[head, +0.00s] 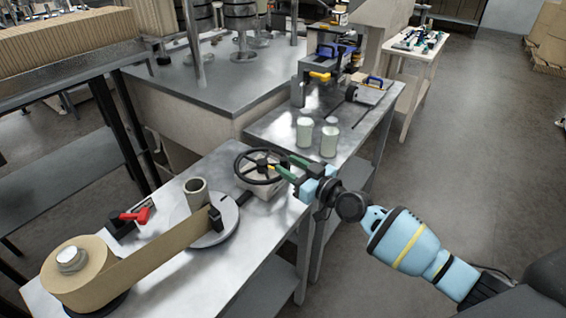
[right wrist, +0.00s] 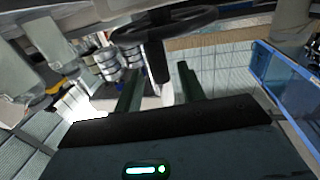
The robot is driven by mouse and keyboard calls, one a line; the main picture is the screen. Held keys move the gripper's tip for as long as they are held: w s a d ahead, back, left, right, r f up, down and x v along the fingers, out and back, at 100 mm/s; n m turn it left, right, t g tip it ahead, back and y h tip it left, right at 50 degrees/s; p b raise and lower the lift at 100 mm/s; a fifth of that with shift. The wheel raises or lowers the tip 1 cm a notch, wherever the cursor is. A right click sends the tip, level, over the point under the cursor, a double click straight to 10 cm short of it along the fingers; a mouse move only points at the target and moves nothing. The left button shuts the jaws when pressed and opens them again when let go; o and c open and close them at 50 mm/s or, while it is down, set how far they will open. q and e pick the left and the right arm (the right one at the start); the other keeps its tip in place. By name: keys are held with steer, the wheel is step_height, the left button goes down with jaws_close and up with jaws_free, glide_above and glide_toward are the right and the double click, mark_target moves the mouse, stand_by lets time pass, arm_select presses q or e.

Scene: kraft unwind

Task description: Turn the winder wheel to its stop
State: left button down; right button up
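The winder wheel (head: 260,167) is a black spoked handwheel on a pale box at the far end of the metal bench. Its dark rim also crosses the top of the right wrist view (right wrist: 190,22). My right gripper (head: 284,168) reaches it from the right, with green fingers at the rim's right side. In the right wrist view the fingers (right wrist: 160,90) are apart, with a dark post (right wrist: 157,62) showing between them and gaps visible on both sides. Contact cannot be told. A kraft paper roll (head: 60,285) feeds a strip to a grey core (head: 197,192) on a round plate (head: 225,232). My left gripper is not in view.
A red-handled tool (head: 136,215) lies on the bench left of the core. Two pale cups (head: 304,133) stand on the adjoining bench behind the wheel, near a blue-and-black machine (head: 330,60). The floor to the right (head: 470,140) is clear.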

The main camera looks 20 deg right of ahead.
mark_target(263, 161)
steer(key=shift+x, duration=1.3)
steer(key=shift+c, duration=0.2)
jaws_close()
